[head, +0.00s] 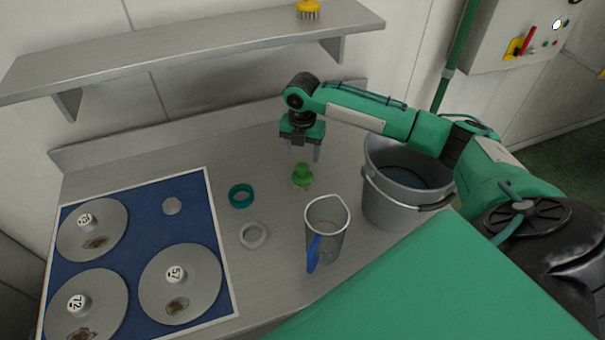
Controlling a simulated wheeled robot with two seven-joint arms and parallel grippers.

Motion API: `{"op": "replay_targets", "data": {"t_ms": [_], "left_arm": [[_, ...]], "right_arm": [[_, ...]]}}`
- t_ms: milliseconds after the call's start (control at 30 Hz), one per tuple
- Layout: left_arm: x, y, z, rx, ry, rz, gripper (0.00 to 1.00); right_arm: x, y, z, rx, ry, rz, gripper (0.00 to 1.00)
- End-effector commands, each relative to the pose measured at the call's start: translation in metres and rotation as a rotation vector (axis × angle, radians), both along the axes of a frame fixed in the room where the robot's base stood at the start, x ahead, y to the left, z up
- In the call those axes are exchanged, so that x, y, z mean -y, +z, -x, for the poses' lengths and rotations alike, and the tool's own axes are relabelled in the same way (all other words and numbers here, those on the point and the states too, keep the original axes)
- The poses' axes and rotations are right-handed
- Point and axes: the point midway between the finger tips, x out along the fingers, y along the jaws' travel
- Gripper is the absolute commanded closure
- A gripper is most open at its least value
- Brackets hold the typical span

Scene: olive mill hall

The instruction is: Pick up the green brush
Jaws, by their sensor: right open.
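The green brush (303,175) is small with a rounded knob on top. It stands on the grey steel counter (185,155), between the teal ring and the bucket. My right gripper (302,151) is open and points down above the brush, a little behind it in the picture. Its two fingers show apart with nothing between them. I cannot tell exactly how high the fingertips are above the brush. My left gripper is not in this view.
A clear jug (328,218) with a blue handle and a metal bucket (396,207) stand close by. A teal ring (240,195) and a white ring (253,235) lie left. A blue board (185,218) holds numbered discs. A shelf (190,45) overhead carries a yellow brush (308,9).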

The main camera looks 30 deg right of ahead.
Motion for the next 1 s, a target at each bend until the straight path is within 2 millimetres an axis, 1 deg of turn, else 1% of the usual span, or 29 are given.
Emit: {"op": "replay_targets", "data": {"t_ms": [100,167,267,400,500,600,867,1000], "left_arm": [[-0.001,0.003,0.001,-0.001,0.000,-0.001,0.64],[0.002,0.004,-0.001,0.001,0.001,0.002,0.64],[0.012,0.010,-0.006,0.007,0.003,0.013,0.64],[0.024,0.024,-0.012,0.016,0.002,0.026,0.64],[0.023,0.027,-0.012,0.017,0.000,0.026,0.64],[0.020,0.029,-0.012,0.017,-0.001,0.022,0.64],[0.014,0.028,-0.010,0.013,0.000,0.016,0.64],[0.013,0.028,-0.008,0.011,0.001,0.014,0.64]], "right_arm": [[0.000,-0.012,0.000,0.000,0.000,0.000,0.40],[0.000,-0.015,0.000,0.000,0.000,0.000,0.40],[0.000,-0.021,0.000,-0.001,0.000,-0.001,0.40],[-0.001,-0.039,0.000,-0.004,-0.001,0.000,0.40],[-0.001,-0.055,-0.001,-0.001,0.000,0.000,0.40],[0.000,-0.065,-0.001,-0.002,0.001,0.001,0.40],[0.000,-0.068,-0.001,0.002,0.001,0.001,0.40],[0.000,-0.068,-0.001,0.002,0.001,0.001,0.68]]}}
